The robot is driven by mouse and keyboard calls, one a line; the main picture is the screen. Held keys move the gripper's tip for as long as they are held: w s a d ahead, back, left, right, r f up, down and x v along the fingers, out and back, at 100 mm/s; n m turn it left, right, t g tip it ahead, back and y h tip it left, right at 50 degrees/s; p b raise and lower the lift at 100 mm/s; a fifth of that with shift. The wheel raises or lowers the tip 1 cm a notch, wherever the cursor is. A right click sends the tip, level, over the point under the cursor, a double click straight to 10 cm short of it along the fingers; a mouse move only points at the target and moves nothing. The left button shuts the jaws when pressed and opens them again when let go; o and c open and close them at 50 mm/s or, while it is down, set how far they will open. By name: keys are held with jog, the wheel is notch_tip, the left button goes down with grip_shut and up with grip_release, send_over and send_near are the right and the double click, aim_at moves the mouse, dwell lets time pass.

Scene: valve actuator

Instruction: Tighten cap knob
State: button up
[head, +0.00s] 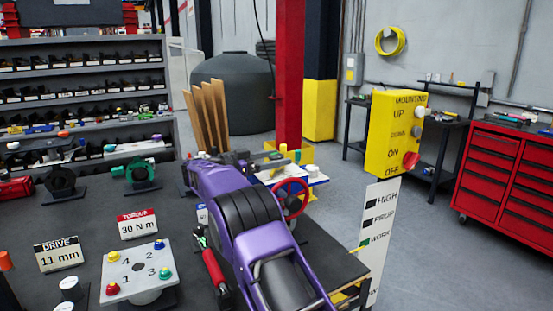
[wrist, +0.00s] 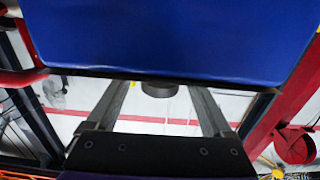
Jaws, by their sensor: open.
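In the wrist view, the two fingers of my gripper (wrist: 161,95) stand wide apart and are open. A short dark round piece (wrist: 158,89) shows between the fingertips, below the edge of a large blue body (wrist: 160,40). It may be the cap knob, but I cannot tell for sure. No finger visibly touches it. In the head view, my purple arm reaches over the bench and hides my gripper and most of what is at its end. A red handwheel (head: 290,197) shows just right of the arm.
A plate with numbered coloured knobs (head: 142,273) stands on the dark bench (head: 75,220) at the left. A torque sign (head: 138,224) and drive sign (head: 59,255) stand nearby. A yellow switch box (head: 393,135) is at the right. A red-handled tool (head: 214,268) lies beside my arm.

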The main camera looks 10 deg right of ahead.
jog(key=v, duration=1.7)
jog(key=shift+s+d, duration=0.1)
